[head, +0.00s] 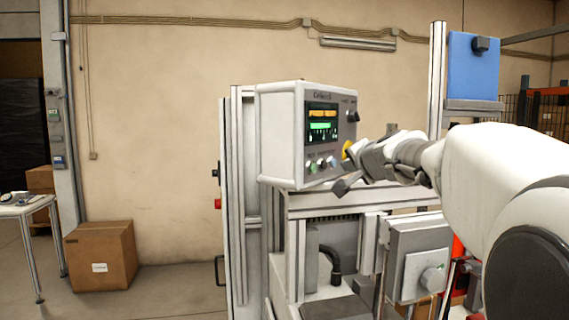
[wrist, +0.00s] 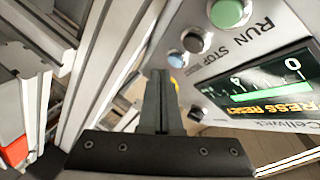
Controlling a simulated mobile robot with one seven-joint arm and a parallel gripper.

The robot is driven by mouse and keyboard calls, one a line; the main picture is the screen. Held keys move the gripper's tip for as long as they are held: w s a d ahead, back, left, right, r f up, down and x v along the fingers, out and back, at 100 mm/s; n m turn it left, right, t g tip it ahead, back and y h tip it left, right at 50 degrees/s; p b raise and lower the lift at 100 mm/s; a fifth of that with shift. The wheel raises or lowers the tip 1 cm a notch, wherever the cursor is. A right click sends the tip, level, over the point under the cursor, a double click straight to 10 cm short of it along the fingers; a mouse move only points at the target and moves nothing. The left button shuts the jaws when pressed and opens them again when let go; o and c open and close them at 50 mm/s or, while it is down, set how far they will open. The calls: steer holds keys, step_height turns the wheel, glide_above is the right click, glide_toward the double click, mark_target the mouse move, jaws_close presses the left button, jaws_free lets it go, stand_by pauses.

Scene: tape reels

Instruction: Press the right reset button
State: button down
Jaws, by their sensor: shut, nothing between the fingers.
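A light grey control box (head: 276,135) with a lit screen (head: 322,124) stands on a metal frame in the head view. Below the screen is a row of buttons: green (head: 311,167), pale grey (head: 321,164) and blue (head: 331,161). The wrist view shows the green button (wrist: 228,12) by RUN, a grey button (wrist: 195,40) by STOP, and a blue button (wrist: 172,59) whose label I cannot read. The screen there (wrist: 268,87) reads PRESS RESET. My gripper (head: 353,153) is shut and empty, right of the panel; its fingertips (wrist: 160,74) appear near the blue button. Contact cannot be told.
A yellow part (head: 347,148) is beside my fingers at the box's right side. A black knob (head: 352,116) sits above it. Metal posts and machinery stand below and right. A cardboard box (head: 100,256) and a table (head: 25,208) are at left.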

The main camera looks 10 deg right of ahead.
steer(key=shift+w, duration=0.1)
steer(key=shift+w+a, duration=0.25)
steer(key=shift+a, duration=0.05)
steer(key=shift+w+a, duration=0.25)
steer(key=shift+w, duration=0.05)
stand_by(1.0)
steer(key=shift+s+d+b, duration=0.35)
steer(key=shift+s+d, duration=0.15)
steer(key=shift+s, duration=0.1)
steer(key=shift+s+d+b, duration=1.15)
steer(key=shift+s+d, duration=0.5)
steer(key=shift+s, duration=0.3)
